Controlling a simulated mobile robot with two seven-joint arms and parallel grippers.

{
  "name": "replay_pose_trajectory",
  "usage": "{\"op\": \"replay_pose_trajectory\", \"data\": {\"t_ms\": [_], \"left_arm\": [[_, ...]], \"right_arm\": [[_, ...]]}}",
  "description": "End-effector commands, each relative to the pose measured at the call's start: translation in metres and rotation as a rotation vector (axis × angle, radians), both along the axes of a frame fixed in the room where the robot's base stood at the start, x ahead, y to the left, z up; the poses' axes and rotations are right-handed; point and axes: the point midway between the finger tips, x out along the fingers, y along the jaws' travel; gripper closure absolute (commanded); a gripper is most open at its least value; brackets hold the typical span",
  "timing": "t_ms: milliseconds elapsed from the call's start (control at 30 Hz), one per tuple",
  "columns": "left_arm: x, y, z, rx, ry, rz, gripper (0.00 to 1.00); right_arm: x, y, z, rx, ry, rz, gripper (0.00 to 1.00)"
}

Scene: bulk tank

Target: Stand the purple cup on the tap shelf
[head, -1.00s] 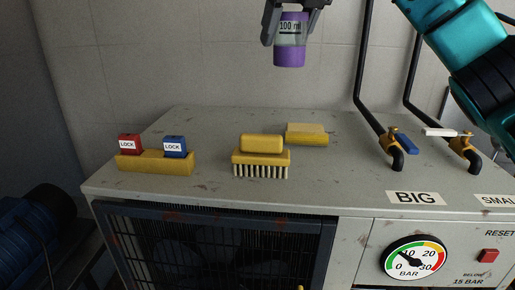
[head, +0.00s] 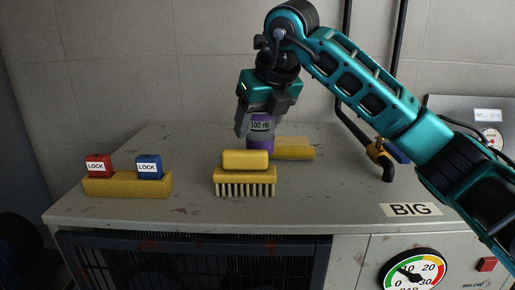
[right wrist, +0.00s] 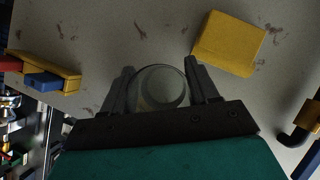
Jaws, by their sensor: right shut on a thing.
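The purple cup (head: 260,145) has a clear upper band marked 100 ml. My right gripper (head: 261,115) is shut on it from above, and the cup looks upright. In the head view it is behind the yellow brush and in front of a yellow block. In the right wrist view the cup's round rim (right wrist: 160,87) shows between the two fingers. Whether its base touches the grey top cannot be told. A yellow tap (head: 382,155) with a black spout is to the right on the grey top (head: 330,195). I cannot tell which part is the tap shelf. My left gripper is not in view.
A yellow brush (head: 245,172) stands in front of the cup. The yellow block (head: 295,149) is just behind it. Red (head: 99,166) and blue (head: 149,167) LOCK blocks sit in a yellow holder at left. The top between holder and brush is clear.

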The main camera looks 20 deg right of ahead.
Motion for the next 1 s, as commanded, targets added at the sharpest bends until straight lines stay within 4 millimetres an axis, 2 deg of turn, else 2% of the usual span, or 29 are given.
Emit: {"op": "replay_pose_trajectory", "data": {"t_ms": [167,400,767,800,1000], "left_arm": [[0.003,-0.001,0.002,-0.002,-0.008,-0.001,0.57],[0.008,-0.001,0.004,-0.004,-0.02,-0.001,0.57],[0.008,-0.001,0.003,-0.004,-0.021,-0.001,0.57],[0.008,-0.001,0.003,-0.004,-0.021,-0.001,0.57],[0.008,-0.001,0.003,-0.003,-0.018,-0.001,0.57]], "right_arm": [[0.0,0.0,-0.012,-0.001,0.001,0.0,0.7],[0.0,0.0,-0.047,-0.001,0.002,-0.001,0.7],[0.0,0.0,-0.051,-0.001,0.0,-0.001,0.7],[0.0,0.0,-0.052,-0.001,0.0,-0.001,0.4],[0.0,0.0,-0.051,-0.001,0.0,-0.001,0.21]]}}
